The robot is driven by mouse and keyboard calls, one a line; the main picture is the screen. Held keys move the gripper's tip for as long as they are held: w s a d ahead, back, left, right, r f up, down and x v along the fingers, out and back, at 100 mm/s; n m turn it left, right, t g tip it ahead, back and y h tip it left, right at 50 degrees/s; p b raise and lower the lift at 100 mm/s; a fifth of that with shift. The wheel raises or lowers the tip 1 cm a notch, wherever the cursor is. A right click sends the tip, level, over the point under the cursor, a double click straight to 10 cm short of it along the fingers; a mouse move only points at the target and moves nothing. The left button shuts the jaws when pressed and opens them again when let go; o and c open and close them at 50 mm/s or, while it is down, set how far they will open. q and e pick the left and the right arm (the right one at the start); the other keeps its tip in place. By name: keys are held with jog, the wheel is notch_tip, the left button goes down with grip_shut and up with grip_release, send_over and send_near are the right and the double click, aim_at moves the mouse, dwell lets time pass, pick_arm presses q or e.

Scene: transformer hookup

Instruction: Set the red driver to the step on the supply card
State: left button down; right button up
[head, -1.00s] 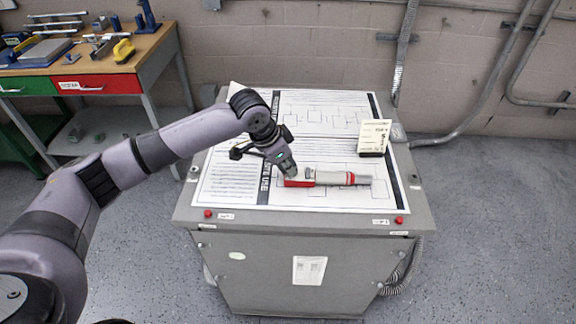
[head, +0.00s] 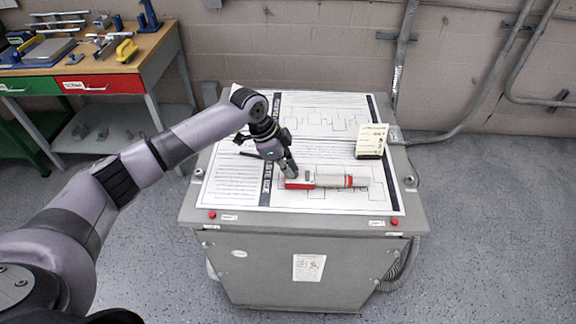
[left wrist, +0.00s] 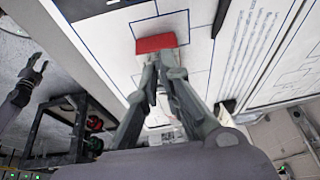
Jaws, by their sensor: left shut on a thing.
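The red driver (head: 330,181) lies on its side on the printed sheet on top of the grey cabinet. Its red end is at the left, its body is pale grey, and a red band is near its right end. My left gripper (head: 291,172) is shut on it near the red end. The red end (left wrist: 155,43) shows beyond the fingertips (left wrist: 158,62) in the left wrist view. The supply card (head: 373,139), cream on a dark base, stands behind and right of the driver; its writing is too small to read. A claw, perhaps my right gripper (left wrist: 34,76), shows small at the left.
The cabinet top (head: 413,213) has two red buttons on its front edge. Most of the printed sheet (head: 235,178) is bare. A workbench (head: 160,42) with tools and a yellow-handled item stands at the back left. Conduits run along the wall.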

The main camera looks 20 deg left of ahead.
pick_arm(q)
jog(key=c, duration=1.8)
grip_release()
jog(key=shift+o, duration=0.2)
jog(key=shift+r, duration=0.1)
jog(key=v, duration=1.2)
